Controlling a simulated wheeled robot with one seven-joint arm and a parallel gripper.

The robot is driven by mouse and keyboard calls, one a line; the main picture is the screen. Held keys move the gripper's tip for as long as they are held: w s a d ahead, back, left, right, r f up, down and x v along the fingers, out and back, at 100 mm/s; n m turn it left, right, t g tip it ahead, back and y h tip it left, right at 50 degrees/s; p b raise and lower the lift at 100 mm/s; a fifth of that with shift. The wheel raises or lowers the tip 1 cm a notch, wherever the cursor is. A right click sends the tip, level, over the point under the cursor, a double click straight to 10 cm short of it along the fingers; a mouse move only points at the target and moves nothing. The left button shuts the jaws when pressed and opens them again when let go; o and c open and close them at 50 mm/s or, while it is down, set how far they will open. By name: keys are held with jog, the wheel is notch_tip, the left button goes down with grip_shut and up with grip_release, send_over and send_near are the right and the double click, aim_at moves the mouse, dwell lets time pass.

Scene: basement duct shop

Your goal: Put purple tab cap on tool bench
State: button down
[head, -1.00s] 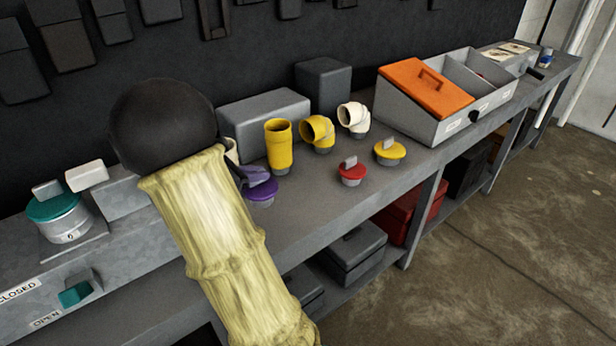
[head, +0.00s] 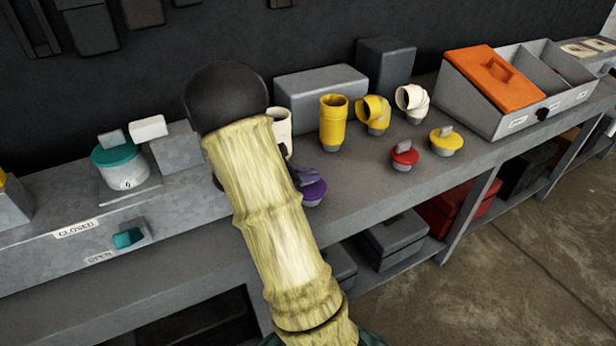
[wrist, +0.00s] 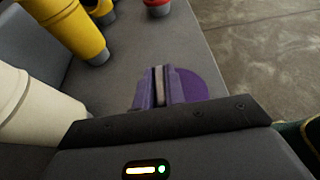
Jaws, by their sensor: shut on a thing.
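The purple tab cap (head: 314,192) shows in the head view just right of my forearm, over the front part of the tool bench (head: 375,185). In the wrist view its round purple disc (wrist: 207,86) shows beside and below the fingers. My gripper (wrist: 158,90) is shut on the cap's upright grey tab, with one purple finger on each side. In the head view my arm hides most of the gripper. I cannot tell whether the cap's underside touches the bench top.
A red cap (head: 404,155) and a yellow cap (head: 446,142) stand to the right. Behind are a white fitting (head: 281,128), a yellow pipe (head: 333,122) and two elbows. A teal-capped pot (head: 122,166) is at left. Bench top right of the purple cap is clear.

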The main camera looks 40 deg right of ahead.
jog(key=shift+f, duration=0.35)
jog(key=shift+f, duration=0.15)
jog(key=c, duration=1.5)
grip_release()
